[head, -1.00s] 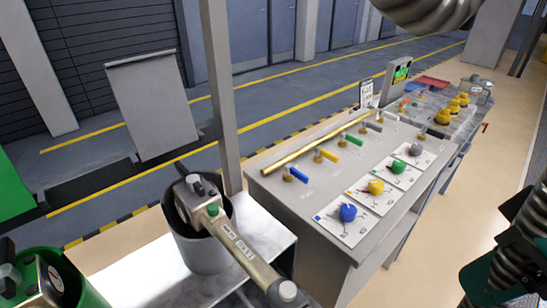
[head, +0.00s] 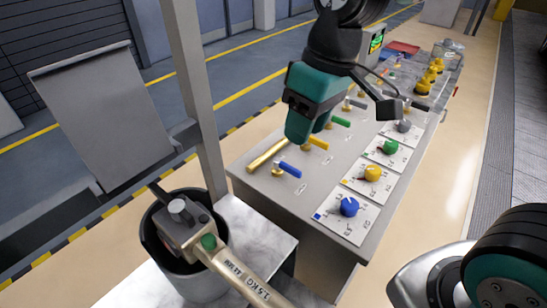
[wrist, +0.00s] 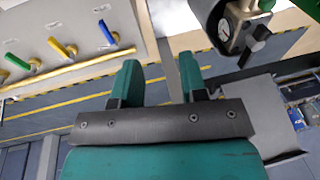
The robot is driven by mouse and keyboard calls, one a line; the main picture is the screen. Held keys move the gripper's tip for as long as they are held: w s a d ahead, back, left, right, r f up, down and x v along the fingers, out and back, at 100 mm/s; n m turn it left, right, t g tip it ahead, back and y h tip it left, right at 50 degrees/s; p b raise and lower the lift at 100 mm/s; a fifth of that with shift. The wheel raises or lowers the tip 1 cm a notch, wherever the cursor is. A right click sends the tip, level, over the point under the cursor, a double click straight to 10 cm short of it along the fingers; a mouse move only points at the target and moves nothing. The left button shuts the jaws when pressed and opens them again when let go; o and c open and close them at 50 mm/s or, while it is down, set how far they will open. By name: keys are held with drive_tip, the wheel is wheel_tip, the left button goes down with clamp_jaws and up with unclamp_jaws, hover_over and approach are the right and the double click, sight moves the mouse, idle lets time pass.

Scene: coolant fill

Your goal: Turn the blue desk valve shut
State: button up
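The desk (head: 250,185) carries a row of lever valves along a brass pipe (head: 268,154). The blue lever valve (head: 289,169) is nearest the desk's near end. Its lever lies across the pipe's line, pointing towards the dials. It also shows at the upper left of the wrist view (wrist: 107,33). A blue round knob (head: 349,206) sits on a white plate nearby. My gripper (wrist: 158,80) is open and empty, its two teal fingers apart. In the head view my gripper (head: 301,132) hangs above the far side of the desk, apart from the blue lever and hiding part of the pipe.
A yellow lever (head: 318,142) and a green lever (head: 341,121) are further along the row. Yellow (head: 372,174) and green (head: 390,147) knobs follow the blue one.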

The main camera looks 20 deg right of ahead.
sight(286, 164)
drive_tip(key=w+d+f+h, duration=0.1)
drive_tip(key=w+f, duration=0.2)
drive_tip(key=w, duration=0.4)
drive_tip(key=w+d+f+h, duration=0.2)
drive_tip(key=w+f, duration=0.1)
drive_tip(key=w, duration=0.5)
wheel_tip(286, 164, down, 17)
drive_tip(key=p, duration=0.4)
drive_tip(key=shift+p, duration=0.35)
drive_tip(key=shift+r, duration=0.1)
clamp_jaws()
